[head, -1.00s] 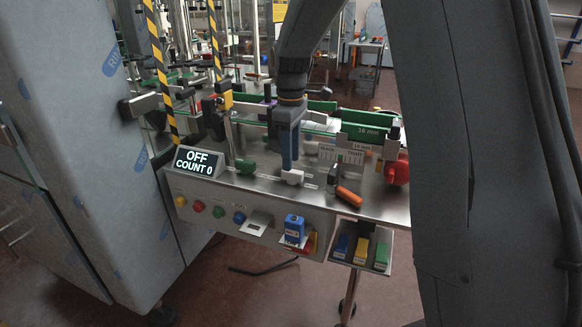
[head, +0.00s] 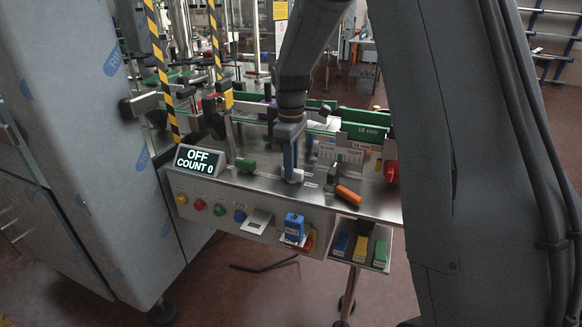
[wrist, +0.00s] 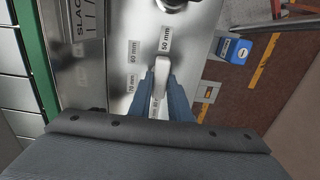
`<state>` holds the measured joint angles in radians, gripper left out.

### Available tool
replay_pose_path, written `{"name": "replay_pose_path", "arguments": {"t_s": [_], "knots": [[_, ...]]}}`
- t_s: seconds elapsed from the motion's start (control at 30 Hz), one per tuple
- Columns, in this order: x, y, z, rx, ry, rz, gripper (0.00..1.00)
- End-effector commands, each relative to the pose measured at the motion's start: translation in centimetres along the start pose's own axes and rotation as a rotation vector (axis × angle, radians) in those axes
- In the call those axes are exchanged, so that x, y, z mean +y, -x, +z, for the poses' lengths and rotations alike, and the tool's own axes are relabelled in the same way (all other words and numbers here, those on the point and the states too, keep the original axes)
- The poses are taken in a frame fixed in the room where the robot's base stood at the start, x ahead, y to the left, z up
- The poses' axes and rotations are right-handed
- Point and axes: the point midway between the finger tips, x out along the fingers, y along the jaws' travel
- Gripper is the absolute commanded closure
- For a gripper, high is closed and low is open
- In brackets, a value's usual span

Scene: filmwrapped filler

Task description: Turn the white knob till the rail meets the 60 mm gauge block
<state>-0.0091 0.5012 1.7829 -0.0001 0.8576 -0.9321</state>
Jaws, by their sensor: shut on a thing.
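The white knob (wrist: 160,76) sits between the two blue fingers of my gripper (wrist: 161,92) in the wrist view, and the fingers are shut on it. Labels of 50 mm, 60 mm and 70 mm lie around it on the steel plate. In the head view my gripper (head: 291,170) points straight down and the white knob (head: 297,176) is partly hidden. The green rail (head: 362,132) runs behind, partly covered by my arm. Blue, yellow and green blocks (head: 361,247) sit in a low tray; I cannot read which is 60 mm.
An orange-handled lever (head: 347,194) stands right of the knob. A SLACK/TIGHT scale plate (head: 341,153) is behind it. The display (head: 197,161) reads OFF, COUNT 0. A blue block (head: 294,226) sits on the front panel.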

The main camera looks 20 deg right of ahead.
Motion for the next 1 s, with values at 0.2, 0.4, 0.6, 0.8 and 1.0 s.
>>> {"name": "replay_pose_path", "arguments": {"t_s": [0.2,0.4,0.6,0.8,1.0], "knots": [[0.0,0.07,-0.01,0.0,-0.038,0.0,1.0],[0.08,0.17,-0.02,0.0,-0.145,0.0,1.0],[0.19,0.21,-0.02,0.001,-0.315,0.001,1.0],[0.29,0.23,0.01,0.001,-0.506,0.001,1.0],[0.4,0.27,0.05,0.002,-0.697,0.001,1.0]]}}
